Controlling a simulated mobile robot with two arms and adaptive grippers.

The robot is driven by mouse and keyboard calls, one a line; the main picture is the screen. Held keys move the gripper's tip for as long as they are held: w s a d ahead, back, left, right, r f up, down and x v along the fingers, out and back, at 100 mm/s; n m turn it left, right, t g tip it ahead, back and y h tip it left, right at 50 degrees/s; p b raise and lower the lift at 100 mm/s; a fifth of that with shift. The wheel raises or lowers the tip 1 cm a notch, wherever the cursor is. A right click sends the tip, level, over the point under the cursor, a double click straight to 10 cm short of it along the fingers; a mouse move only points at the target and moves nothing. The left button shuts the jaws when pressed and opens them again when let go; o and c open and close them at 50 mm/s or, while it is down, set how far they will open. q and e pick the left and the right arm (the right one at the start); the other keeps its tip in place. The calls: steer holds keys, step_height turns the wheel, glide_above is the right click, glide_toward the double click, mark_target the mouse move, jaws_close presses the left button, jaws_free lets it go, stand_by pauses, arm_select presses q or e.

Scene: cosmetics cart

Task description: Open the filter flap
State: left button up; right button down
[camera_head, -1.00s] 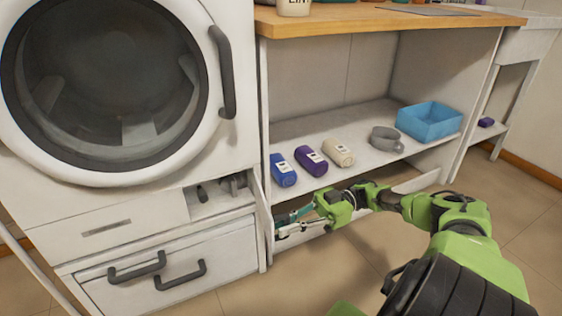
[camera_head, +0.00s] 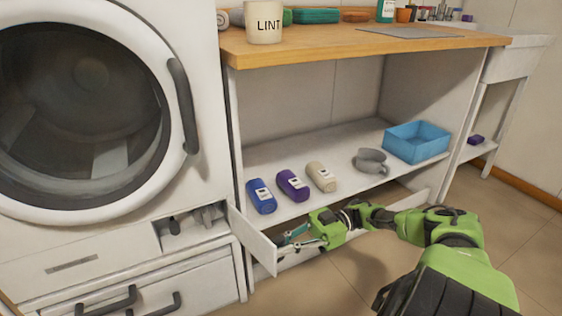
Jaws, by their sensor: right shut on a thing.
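The filter flap (camera_head: 251,241) is a thin white panel at the lower right of the white machine's front. My right gripper (camera_head: 283,243), with teal and grey fingers, is shut on the flap's free right edge. The exact contact at the fingertips is partly hidden. My left gripper is not in view.
The machine has a round door (camera_head: 82,115) with a dark handle and a lower drawer (camera_head: 150,290). The shelf (camera_head: 330,165) beside it holds blue, purple and beige bottles, a grey cup (camera_head: 371,162) and a blue bin (camera_head: 416,143). A LINT container (camera_head: 264,24) stands on the wooden top.

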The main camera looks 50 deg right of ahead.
steer(key=shift+s+f, duration=0.1)
steer(key=shift+s, duration=0.05)
steer(key=c, duration=2)
jaws_free()
steer(key=shift+c, duration=0.2)
steer(key=v, duration=0.7)
steer(key=shift+d, duration=0.25)
